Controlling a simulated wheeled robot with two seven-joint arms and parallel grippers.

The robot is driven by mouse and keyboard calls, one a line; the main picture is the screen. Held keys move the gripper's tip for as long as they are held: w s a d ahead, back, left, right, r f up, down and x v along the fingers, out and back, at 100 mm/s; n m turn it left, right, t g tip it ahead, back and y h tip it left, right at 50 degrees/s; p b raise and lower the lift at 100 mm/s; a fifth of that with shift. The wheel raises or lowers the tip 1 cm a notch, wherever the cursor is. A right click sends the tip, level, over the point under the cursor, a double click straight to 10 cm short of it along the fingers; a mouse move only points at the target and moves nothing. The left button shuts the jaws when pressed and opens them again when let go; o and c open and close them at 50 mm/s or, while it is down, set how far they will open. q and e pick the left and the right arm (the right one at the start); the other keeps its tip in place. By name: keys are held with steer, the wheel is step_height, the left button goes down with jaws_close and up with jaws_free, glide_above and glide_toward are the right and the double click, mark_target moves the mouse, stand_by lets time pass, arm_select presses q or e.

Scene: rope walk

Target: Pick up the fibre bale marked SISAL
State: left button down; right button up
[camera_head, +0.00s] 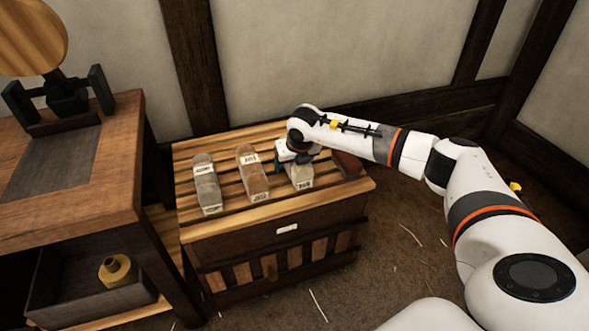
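Several fibre bales lie side by side on a slatted wooden crate top (226,218). A pale cream bale (299,175) is under my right gripper (290,160); its front label is too small to read surely. My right gripper points down over the bale's rear part, with a dark finger at the bale's left side. The wrist hides the other finger, so I cannot tell whether it grips. To the left are a tan bale (252,172), whose label seems to read JUTE, and a grey bale (206,185). A reddish-brown bale (347,165) lies to the right, partly behind my wrist. My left gripper is out of view.
A wooden workbench (115,155) with a dark device (65,95) stands at the left. Below it, a dark tray (85,280) holds a yellowish bottle-like object (117,270). A wall with dark timbers stands close behind the crate. Straw bits lie on the open floor in front.

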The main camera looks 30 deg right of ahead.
steer(key=c, duration=1.1)
steer(key=shift+c, duration=0.3)
steer(key=shift+r, duration=0.15)
